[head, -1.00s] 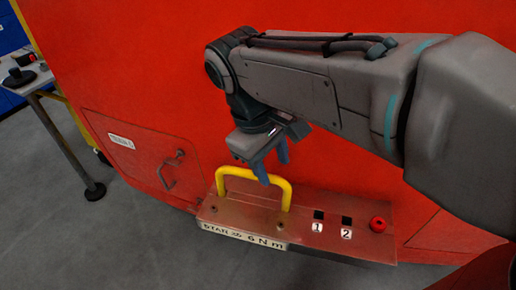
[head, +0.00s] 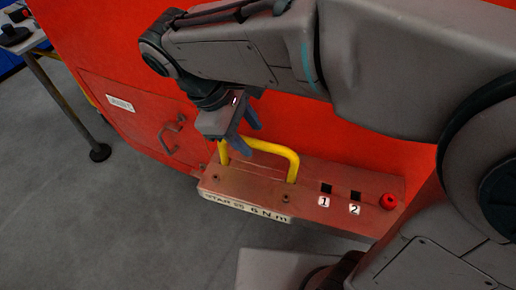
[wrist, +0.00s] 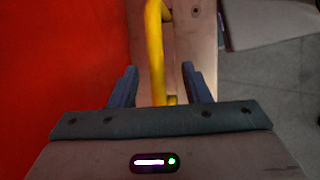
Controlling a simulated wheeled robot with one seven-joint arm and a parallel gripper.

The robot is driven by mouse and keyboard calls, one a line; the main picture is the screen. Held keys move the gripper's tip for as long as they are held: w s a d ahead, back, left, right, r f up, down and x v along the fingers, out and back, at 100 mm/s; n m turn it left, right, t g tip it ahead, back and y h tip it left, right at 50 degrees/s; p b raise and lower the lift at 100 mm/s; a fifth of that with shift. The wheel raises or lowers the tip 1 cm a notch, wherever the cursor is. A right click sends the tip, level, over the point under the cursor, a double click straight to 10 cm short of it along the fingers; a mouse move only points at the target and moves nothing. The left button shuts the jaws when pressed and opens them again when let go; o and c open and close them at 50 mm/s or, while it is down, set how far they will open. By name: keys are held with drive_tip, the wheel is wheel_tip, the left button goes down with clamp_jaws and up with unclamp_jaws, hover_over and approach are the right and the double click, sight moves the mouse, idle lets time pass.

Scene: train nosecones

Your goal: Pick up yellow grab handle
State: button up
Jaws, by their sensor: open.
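The yellow grab handle (head: 272,147) is a bent bar standing on a reddish-brown step plate at the foot of the red nosecone. My gripper (head: 248,135) is over the handle's left end in the head view, fingers pointing down, and hides part of that end. In the wrist view the handle (wrist: 155,50) runs lengthwise between the two blue fingers of my gripper (wrist: 158,85), with a gap on each side. The gripper is open and empty. The wrist view does not show clearly how far the fingertips reach below the bar.
The step plate (head: 240,188) carries a torque label (head: 245,208), two square holes marked 1 and 2, and a red knob (head: 389,201). A red panel with a dark handle (head: 172,134) is at left. A table (head: 42,45) stands far left. Grey floor lies in front.

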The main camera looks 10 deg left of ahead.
sight(259, 142)
drive_tip(key=x, duration=0.5)
drive_tip(key=shift+w+d, duration=0.2)
clamp_jaws()
